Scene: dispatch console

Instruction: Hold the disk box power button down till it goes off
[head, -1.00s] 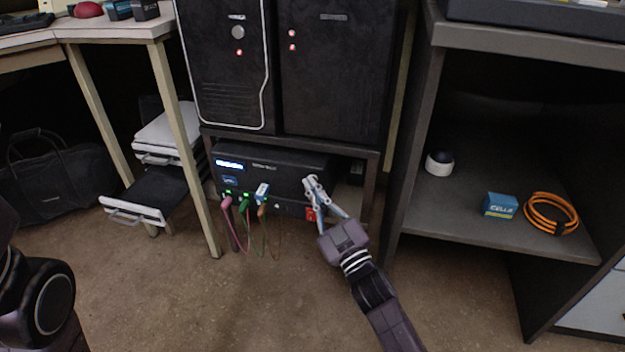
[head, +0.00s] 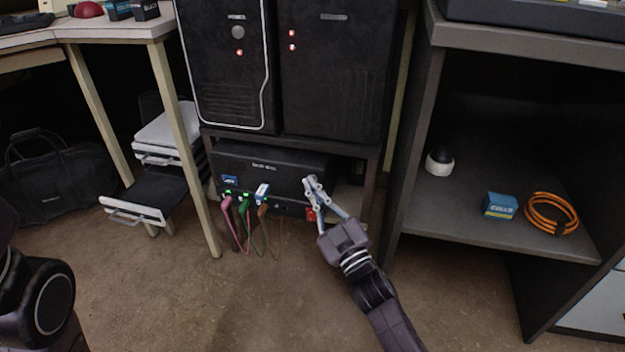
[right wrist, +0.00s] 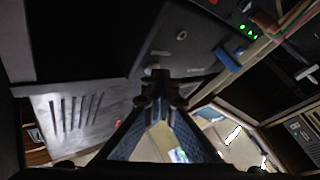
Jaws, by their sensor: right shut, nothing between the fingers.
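The disk box (head: 270,165) is a black unit on the low shelf under two black towers. Its front display is dark. My right gripper (head: 311,182) is shut and empty, with its fingertips at the right part of the box front. In the right wrist view, the closed fingertips (right wrist: 160,80) are up against or very close to the dark front; I cannot tell contact for sure. The power button is not clearly seen and may be hidden behind the fingertips. My left gripper is out of view; only part of my left arm shows at the left edge.
A red switch (head: 311,214) lies just below the fingertips. Shelf posts stand at both sides. The floor (head: 200,300) in front is clear.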

